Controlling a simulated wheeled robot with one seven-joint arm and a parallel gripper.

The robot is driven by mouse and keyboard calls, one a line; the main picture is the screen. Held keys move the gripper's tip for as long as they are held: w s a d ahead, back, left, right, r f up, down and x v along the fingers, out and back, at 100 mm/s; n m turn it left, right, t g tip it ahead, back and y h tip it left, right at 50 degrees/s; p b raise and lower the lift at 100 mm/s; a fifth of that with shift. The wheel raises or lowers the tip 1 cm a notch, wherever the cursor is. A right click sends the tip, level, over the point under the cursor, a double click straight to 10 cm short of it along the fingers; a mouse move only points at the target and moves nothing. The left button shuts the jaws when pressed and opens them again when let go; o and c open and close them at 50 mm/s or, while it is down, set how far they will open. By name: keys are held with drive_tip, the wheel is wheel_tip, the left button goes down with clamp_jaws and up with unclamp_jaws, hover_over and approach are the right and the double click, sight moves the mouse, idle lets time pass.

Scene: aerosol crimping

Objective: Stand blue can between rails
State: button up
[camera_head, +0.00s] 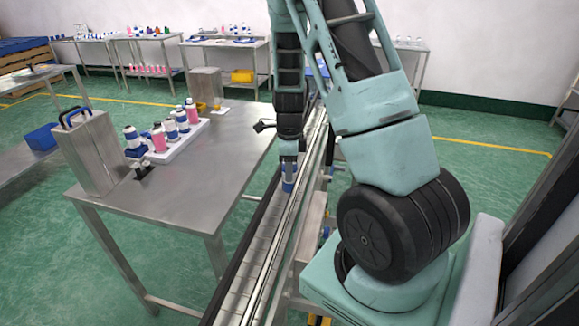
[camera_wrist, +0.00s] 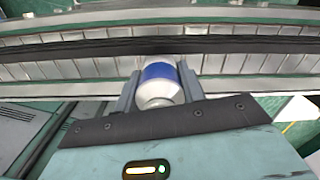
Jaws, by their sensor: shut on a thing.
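The blue can (camera_head: 288,182) has a blue band and a white top; in the wrist view the can (camera_wrist: 159,84) sits between the two fingers. My gripper (camera_head: 289,165) is shut on it from above, and it also shows in the wrist view (camera_wrist: 160,90). The can looks upright at the conveyor. The rails (camera_head: 262,262) run along both sides of the slatted conveyor belt (camera_head: 244,245). In the wrist view the slatted belt (camera_wrist: 80,70) passes behind the can. I cannot tell whether the can's base touches the belt.
A steel table (camera_head: 205,185) stands left of the conveyor. On it a white tray (camera_head: 178,143) holds several pink and blue-white bottles, beside a steel box (camera_head: 92,155). The belt in front of the can is clear.

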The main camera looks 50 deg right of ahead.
drive_tip(key=shift+f, duration=0.25)
idle(0.5)
drive_tip(key=o, duration=1.1)
drive_tip(key=shift+c, duration=0.2)
wheel_tip(320, 180, up, 17)
drive_tip(key=b, duration=0.1)
drive_tip(key=shift+r, duration=0.2)
drive_tip(key=shift+a, duration=0.1)
